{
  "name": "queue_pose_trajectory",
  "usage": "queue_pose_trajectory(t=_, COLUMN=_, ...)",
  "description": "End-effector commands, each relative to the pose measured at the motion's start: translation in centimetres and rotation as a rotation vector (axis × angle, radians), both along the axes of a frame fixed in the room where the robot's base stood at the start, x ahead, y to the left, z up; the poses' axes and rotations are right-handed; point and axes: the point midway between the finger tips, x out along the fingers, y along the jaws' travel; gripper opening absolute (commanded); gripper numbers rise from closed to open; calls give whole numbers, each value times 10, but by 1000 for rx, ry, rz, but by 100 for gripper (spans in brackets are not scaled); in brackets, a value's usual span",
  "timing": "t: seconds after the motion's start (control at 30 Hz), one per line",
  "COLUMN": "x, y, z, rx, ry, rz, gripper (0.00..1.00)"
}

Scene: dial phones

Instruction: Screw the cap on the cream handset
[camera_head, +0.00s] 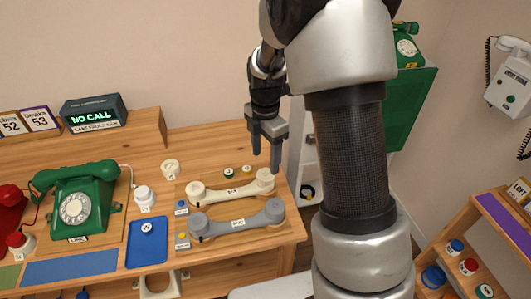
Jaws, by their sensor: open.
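The cream handset (228,191) lies on a wooden board on the table, behind the grey handset (240,222). Its right end is a raised round cup, and its left end is lower. A cream round piece (170,168) that looks like a cap sits on the table to the left of the board. A white round piece (144,197) stands farther left, and another marked W (147,230) is on the blue tray (145,256). My gripper (266,168) points down, open and seemingly empty, near the cream handset's right end. I cannot tell its exact height.
A green dial phone (78,200) stands at the left, with a red phone (12,210) at the edge. A lit NO CALL box (94,113) is on the back shelf.

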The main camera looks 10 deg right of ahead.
Motion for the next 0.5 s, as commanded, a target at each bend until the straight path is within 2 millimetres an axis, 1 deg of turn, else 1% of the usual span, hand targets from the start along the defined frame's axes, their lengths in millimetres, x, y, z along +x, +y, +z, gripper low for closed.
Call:
queue_pose_trajectory(t=0.1, x=0, y=0, z=-3, rx=-1, ry=-1, rz=28, gripper=61)
queue_pose_trajectory(t=0.27, x=0, y=0, z=-10, rx=-1, ry=-1, rz=28, gripper=61)
queue_pose_trajectory(t=0.5, x=0, y=0, z=-30, rx=-1, ry=1, rz=28, gripper=61)
